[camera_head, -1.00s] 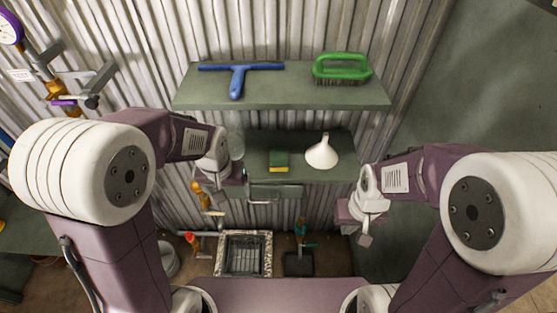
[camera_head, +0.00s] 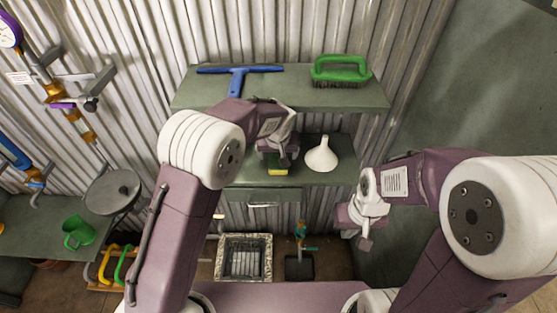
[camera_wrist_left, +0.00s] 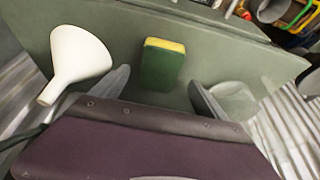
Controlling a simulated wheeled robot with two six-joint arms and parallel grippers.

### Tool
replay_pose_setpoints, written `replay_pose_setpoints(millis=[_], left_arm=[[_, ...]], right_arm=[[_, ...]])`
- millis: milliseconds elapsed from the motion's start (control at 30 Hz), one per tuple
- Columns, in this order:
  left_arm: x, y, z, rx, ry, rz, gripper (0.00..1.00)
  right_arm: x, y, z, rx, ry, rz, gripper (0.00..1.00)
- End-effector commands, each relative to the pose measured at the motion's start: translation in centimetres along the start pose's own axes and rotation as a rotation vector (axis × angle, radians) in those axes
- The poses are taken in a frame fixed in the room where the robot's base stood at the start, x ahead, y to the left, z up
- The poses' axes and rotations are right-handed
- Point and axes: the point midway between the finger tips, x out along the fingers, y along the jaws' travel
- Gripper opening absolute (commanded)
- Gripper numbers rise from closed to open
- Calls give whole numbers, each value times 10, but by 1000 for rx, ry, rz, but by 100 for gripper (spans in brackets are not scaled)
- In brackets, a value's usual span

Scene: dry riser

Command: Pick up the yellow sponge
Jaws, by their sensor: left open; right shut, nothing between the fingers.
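The yellow sponge (camera_head: 278,171), with a thick green side, stands on the lower green shelf; in the head view my left gripper covers most of it. In the left wrist view the sponge (camera_wrist_left: 162,66) shows whole, its yellow part along the top edge. My left gripper (camera_head: 277,157) is open and empty above the shelf. In its wrist view the two fingertips (camera_wrist_left: 160,92) stand apart, one to either side of the sponge's line, and do not visibly touch it. My right gripper (camera_head: 362,228) is shut and empty, lower right of the shelf.
A white funnel (camera_head: 321,155) stands close right of the sponge, and a clear container (camera_wrist_left: 235,100) shows in the wrist view. The upper shelf (camera_head: 300,98) holds a blue squeegee (camera_head: 238,76) and a green brush (camera_head: 341,69).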

Motion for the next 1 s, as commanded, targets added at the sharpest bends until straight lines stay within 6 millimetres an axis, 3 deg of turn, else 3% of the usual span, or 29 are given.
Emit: replay_pose_setpoints(millis=[67,233,1000], left_arm=[[13,2,0,0,-6,-2,85],[38,2,1,0,-3,-1,85],[45,2,3,0,-1,0,85]], right_arm=[[-10,0,-1,0,0,0,0],[-13,0,-1,0,0,0,0],[-6,0,-1,0,0,0,0]])
